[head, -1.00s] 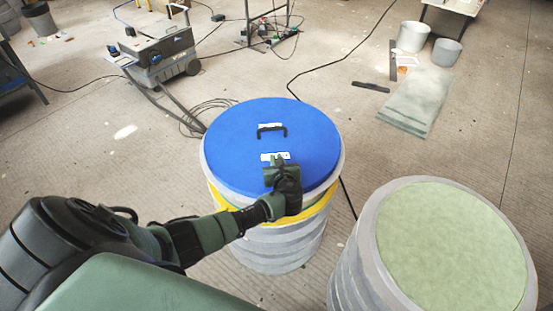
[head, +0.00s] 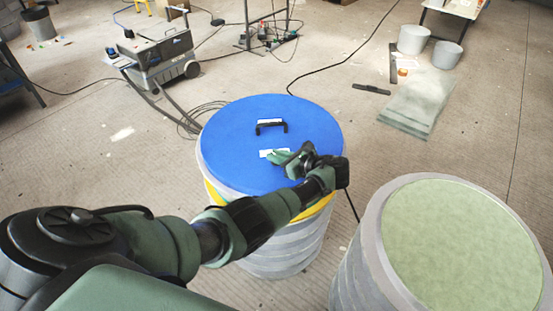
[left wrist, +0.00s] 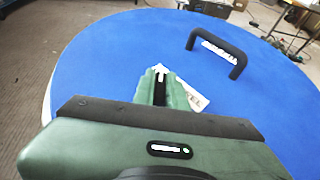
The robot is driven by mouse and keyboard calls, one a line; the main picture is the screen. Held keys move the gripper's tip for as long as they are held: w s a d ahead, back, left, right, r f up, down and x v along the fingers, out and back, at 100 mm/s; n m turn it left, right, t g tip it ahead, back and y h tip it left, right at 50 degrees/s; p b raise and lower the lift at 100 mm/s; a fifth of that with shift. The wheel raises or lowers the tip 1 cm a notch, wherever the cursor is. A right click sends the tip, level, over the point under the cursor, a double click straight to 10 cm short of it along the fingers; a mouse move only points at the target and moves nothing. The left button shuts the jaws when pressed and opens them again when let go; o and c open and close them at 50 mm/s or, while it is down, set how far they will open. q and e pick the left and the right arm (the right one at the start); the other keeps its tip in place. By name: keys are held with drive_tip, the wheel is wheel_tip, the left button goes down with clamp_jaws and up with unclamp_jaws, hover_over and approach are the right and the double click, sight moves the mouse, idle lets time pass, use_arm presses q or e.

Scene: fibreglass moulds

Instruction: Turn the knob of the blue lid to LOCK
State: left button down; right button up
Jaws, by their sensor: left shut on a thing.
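The blue lid (head: 230,140) lies on top of a grey drum with a yellow band, and fills much of the left wrist view (left wrist: 110,60). My left gripper (head: 284,159) is low over the front half of the lid, shut on the knob beside a white label (head: 267,153). The fingers (left wrist: 160,88) hide the knob in both views, so its pointer cannot be read. Part of the label (left wrist: 194,97) shows right of the fingers in the left wrist view; its words are too small to read. My right gripper is not in view.
A black handle (head: 271,127) stands on the lid behind the knob. A second drum with a pale green top (head: 455,245) stands at the right. A grey wheeled machine (head: 163,62), cables and buckets (head: 413,39) are on the floor behind.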

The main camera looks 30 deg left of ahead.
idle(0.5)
use_arm(q)
drive_tip(key=c, duration=1.4)
unclamp_jaws()
drive_tip(key=shift+c, duration=0.2)
drive_tip(key=v, duration=0.7)
drive_tip(key=shift+d+r, duration=0.15)
drive_tip(key=shift+d, duration=0.2)
